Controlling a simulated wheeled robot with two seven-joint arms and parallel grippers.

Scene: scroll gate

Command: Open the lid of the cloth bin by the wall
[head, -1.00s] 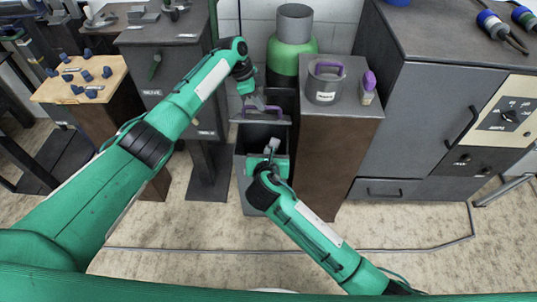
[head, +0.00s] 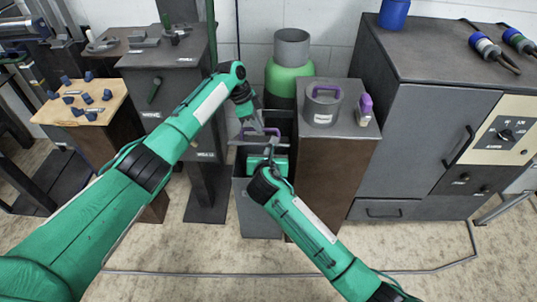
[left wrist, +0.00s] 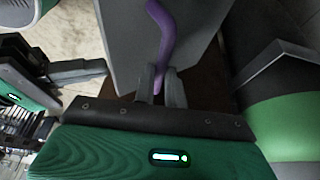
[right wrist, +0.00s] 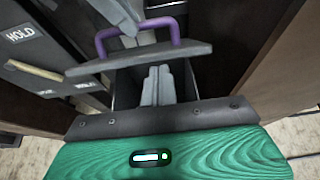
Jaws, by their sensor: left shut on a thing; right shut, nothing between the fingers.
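The cloth bin (head: 260,217) is a narrow grey box beside the brown cabinet. Its grey lid (right wrist: 150,56) is raised off the near part of the rim, and the dark inside (right wrist: 128,88) shows below it. My left gripper (left wrist: 160,92) is shut on the lid's purple handle (left wrist: 165,35); the handle also shows in the right wrist view (right wrist: 104,38). My right gripper (right wrist: 159,70) is shut and empty at the bin's opening, just below the lid's near edge. I cannot tell whether its fingertips touch the lid. The lid's far edge is hidden.
The brown cabinet (head: 335,190) stands close on the bin's right, with a grey pot (head: 322,107) on top. A green cylinder (head: 290,75) stands behind. A dark stand (head: 205,185) is close on the left. The floor in front is clear.

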